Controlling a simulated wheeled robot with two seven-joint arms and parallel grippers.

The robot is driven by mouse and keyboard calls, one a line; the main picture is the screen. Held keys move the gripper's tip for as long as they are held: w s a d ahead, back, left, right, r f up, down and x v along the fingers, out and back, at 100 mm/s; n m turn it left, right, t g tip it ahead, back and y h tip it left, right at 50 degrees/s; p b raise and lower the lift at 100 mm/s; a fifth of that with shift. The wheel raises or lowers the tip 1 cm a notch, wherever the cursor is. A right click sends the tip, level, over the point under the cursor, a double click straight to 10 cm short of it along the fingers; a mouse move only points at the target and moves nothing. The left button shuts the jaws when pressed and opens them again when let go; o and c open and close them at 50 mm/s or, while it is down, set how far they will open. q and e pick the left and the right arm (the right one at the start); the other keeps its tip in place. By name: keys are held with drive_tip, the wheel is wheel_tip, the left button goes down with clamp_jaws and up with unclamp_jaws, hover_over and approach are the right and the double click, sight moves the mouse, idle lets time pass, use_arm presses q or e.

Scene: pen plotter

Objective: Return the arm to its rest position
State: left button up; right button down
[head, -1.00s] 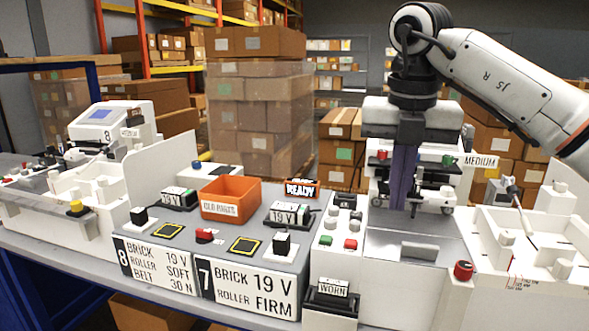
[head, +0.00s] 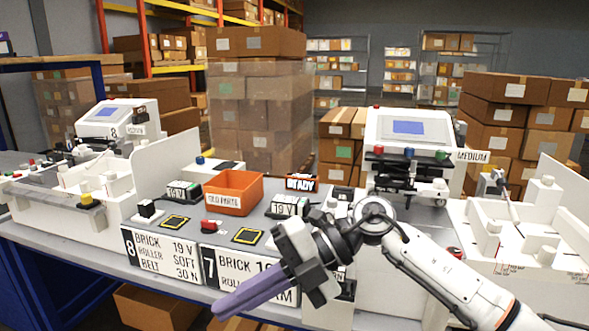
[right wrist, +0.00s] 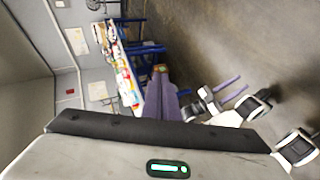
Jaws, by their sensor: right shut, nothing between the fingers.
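My right gripper (head: 216,309) is low in front of the bench in the head view. Its long purple fingers lie together, pointing down and left, with nothing between them. They cover part of the label of station 7. My right arm reaches in from the lower right, its elbow low. The shut fingers also show in the right wrist view (right wrist: 161,70). My left gripper (right wrist: 244,82) shows in the right wrist view with two purple fingers apart and empty; it is outside the head view.
The bench (head: 60,232) holds the orange old parts bin (head: 232,208), the left plotter station with its screen (head: 104,113) and the MEDIUM machine (head: 409,129). The bench front is close behind my right gripper. Cardboard boxes (head: 505,88) stand behind.

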drive_tip(key=w+d+f+m+t+h, duration=0.1)
drive_tip(key=w+d+f+m+t, duration=0.1)
drive_tip(key=d+f+m+t, duration=0.9)
drive_tip(key=w+d+f+m+t+h, duration=0.15)
drive_tip(key=f+m+t, duration=0.55)
drive_tip(key=m, duration=1)
drive_tip(key=s+d+f+m+g+h, duration=0.3)
drive_tip(key=s+d+f, duration=0.3)
drive_tip(key=s+f, duration=0.5)
drive_tip(key=s+d+f+m+g+h, duration=0.2)
drive_tip(key=s+d+f+m+h, duration=0.2)
drive_tip(key=s+d+f, duration=0.3)
drive_tip(key=s+f, duration=0.4)
drive_tip(key=shift+g, duration=0.4)
